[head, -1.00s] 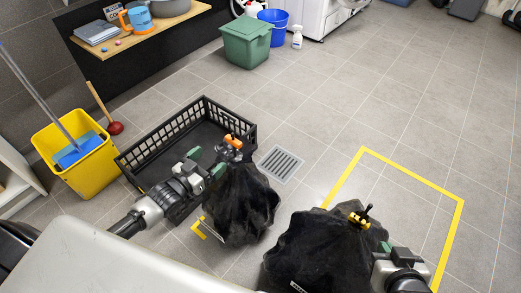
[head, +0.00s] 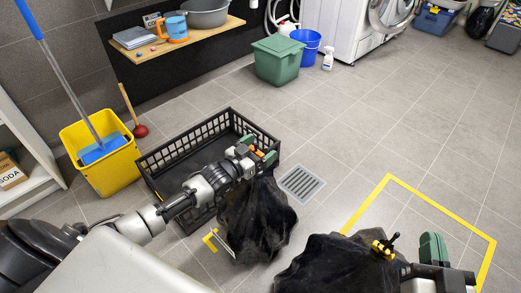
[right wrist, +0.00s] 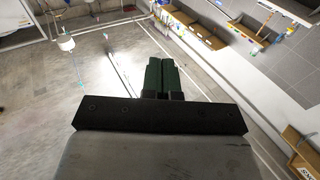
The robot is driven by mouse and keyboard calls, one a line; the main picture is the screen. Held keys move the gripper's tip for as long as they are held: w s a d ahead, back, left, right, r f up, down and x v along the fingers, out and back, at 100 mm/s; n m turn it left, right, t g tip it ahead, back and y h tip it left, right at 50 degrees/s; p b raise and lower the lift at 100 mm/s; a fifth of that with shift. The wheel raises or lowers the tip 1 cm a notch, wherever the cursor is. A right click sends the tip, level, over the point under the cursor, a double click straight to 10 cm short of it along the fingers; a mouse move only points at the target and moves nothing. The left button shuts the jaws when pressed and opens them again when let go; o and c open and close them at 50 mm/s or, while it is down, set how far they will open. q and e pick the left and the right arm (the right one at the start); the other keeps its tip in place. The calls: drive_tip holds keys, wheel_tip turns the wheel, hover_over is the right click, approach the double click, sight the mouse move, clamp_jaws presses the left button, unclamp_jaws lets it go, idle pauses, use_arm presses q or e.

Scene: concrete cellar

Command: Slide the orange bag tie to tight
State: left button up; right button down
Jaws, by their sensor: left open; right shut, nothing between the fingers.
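A black bag (head: 257,222) stands on the floor in the head view, against the near right corner of the black crate. Its orange bag tie (head: 257,154) is at its top, mostly hidden by my left gripper. My left gripper (head: 260,150) is open, with its green-padded fingers around or beside the tie; I cannot tell whether they touch it. My right gripper (head: 432,248) is shut and empty, right of a second black bag (head: 330,265) with a yellow tie (head: 382,249). Its green fingers, pressed together, also show in the right wrist view (right wrist: 160,75).
The black crate (head: 163,184) is behind the left bag. A floor drain (head: 301,183) lies right of it. A yellow bucket (head: 110,170) with a mop and a plunger (head: 139,129) stand left. Yellow tape (head: 440,214) marks the floor at right. Open floor lies beyond.

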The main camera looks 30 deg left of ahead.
use_arm(q)
drive_tip(key=shift+w+d, duration=0.1)
drive_tip(key=shift+w, duration=0.15)
use_arm(e)
drive_tip(key=shift+r+t, duration=0.25)
drive_tip(key=shift+t, duration=0.05)
use_arm(q)
drive_tip(key=shift+c, duration=0.4)
